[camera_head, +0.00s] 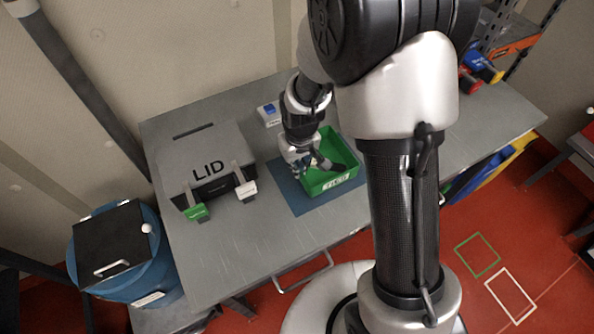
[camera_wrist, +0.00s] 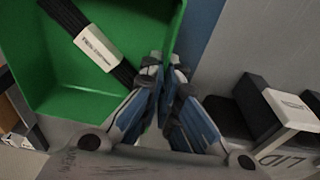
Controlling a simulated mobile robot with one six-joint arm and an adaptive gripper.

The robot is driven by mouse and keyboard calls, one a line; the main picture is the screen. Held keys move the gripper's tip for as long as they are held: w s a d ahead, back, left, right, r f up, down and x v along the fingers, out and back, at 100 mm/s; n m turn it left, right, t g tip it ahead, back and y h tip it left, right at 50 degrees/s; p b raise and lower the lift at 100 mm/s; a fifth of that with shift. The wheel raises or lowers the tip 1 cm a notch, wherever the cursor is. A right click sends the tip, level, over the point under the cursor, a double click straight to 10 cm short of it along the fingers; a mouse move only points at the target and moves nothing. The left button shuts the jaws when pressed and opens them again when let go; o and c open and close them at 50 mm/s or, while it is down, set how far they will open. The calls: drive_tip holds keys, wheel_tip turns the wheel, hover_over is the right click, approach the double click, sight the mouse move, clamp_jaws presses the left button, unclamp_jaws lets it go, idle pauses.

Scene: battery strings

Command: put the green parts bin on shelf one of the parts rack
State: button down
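The green parts bin (camera_head: 343,150) sits on a blue mat (camera_head: 300,203) on the grey bench. A dark bundle with a white label (camera_wrist: 95,47) lies inside the bin, and a white label is on its front. My gripper (camera_head: 301,165) is at the bin's left wall. In the wrist view the fingertips (camera_wrist: 165,78) are nearly together with the wall's edge between them, one finger inside the bin and one outside. Part of a rack with an orange shelf edge (camera_head: 516,46) shows at the upper right; its shelf numbers cannot be read.
A grey box marked LID (camera_head: 205,155) stands left on the bench (camera_head: 245,240), with green and white tagged pieces at its front. A small white device with a blue top (camera_head: 269,113) is behind the mat. Red, blue and yellow items (camera_head: 482,69) are near the rack. A blue drum (camera_head: 150,270) stands left.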

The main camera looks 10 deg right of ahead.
drive_tip(key=shift+f, duration=1.15)
drive_tip(key=shift+f+b, duration=0.2)
drive_tip(key=shift+b, duration=0.15)
drive_tip(key=c, duration=1.8)
unclamp_jaws()
